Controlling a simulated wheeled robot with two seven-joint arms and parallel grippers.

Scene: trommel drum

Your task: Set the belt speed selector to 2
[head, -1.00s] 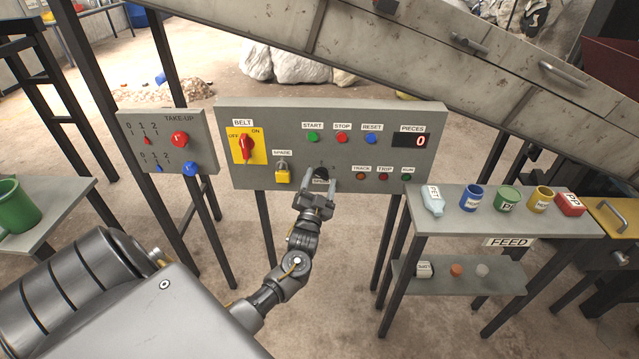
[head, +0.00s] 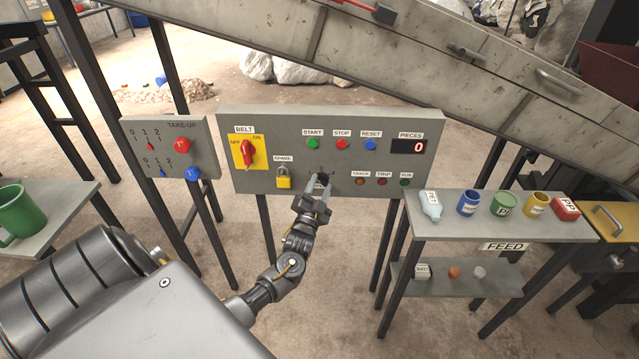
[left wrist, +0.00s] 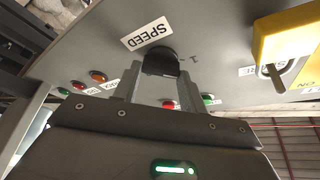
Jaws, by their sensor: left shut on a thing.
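The belt speed selector is a small black knob (head: 323,176) low in the middle of the grey control panel (head: 300,124). My left gripper (head: 318,183) reaches up to it from below, with a finger on each side. In the left wrist view, the panel appears upside down. There the black knob (left wrist: 161,62) sits between the fingertips of my left gripper (left wrist: 160,72), which is shut on it. The SPEED label (left wrist: 147,33) lies beside the knob. A small mark, perhaps a 1, shows just right of the knob; its pointer setting cannot be read. My right gripper is out of view.
Left of the knob hangs a yellow padlock (head: 283,180) under SPARE. The red BELT switch (head: 246,152) is farther up left. Indicator lamps (head: 382,181) sit close to the right. A shelf with containers (head: 480,229) stands at right, the take-up panel (head: 165,152) at left.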

